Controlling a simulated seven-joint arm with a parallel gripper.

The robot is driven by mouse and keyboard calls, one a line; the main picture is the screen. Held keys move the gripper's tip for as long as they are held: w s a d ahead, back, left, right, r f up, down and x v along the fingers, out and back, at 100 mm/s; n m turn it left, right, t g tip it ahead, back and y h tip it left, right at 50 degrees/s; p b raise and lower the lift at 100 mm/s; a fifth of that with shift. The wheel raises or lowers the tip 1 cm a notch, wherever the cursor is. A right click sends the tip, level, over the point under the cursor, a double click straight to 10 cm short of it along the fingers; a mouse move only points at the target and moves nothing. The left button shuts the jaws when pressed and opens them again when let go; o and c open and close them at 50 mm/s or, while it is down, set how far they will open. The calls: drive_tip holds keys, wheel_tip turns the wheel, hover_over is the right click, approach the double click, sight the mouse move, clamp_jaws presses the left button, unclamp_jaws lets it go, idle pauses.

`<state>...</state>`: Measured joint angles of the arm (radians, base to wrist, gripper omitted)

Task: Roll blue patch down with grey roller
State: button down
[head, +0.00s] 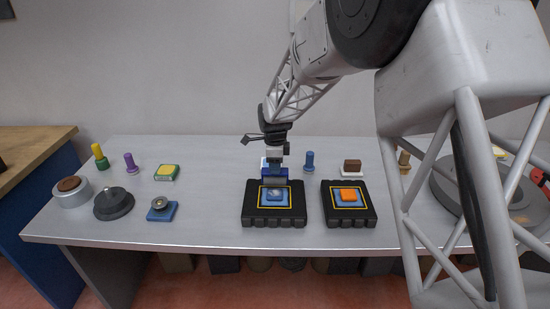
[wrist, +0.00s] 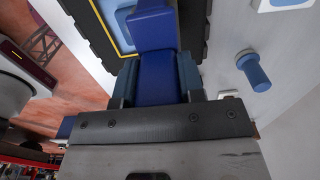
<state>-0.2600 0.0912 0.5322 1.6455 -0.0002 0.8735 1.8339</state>
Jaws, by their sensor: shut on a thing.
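The blue patch (head: 275,194) lies inside a yellow outline on the left black tile (head: 250,216). A rounded blue piece sits at its middle. My gripper (head: 275,169) is above the back edge of this tile, pointing down. It is shut on a dark blue block-like handle (wrist: 155,70), which fills the space between the jaws in the wrist view. A grey part shows just under the jaws in the head view, but I cannot tell if it is the roller. A grey round piece on a blue base (head: 161,210) stands at the left of the table.
A blue peg (head: 309,161) stands behind the tiles. A dark grey disc (head: 113,204), green-yellow block (head: 166,172) and purple peg (head: 130,162) are left.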

drive_tip(key=shift+f, duration=0.7)
drive_tip(key=s, duration=0.4)
drive_tip(key=shift+s+f, duration=0.1)
drive_tip(key=shift+f, duration=0.05)
drive_tip(key=shift+s+r, duration=0.2)
drive_tip(key=shift+s, duration=0.4)
drive_tip(key=shift+w, duration=0.15)
drive_tip(key=shift+w+f, duration=0.2)
drive_tip(key=shift+w, duration=0.15)
drive_tip(key=shift+w+r, duration=0.15)
drive_tip(key=shift+w, duration=0.15)
drive_tip(key=shift+w+r, duration=0.1)
drive_tip(key=shift+w, duration=1.7)
drive_tip(key=shift+s+f, duration=0.2)
drive_tip(key=shift+s, duration=0.8)
drive_tip(key=s, duration=0.3)
drive_tip(key=shift+s, duration=0.15)
wheel_tip(320, 180, up, 8)
drive_tip(key=shift+s, duration=0.35)
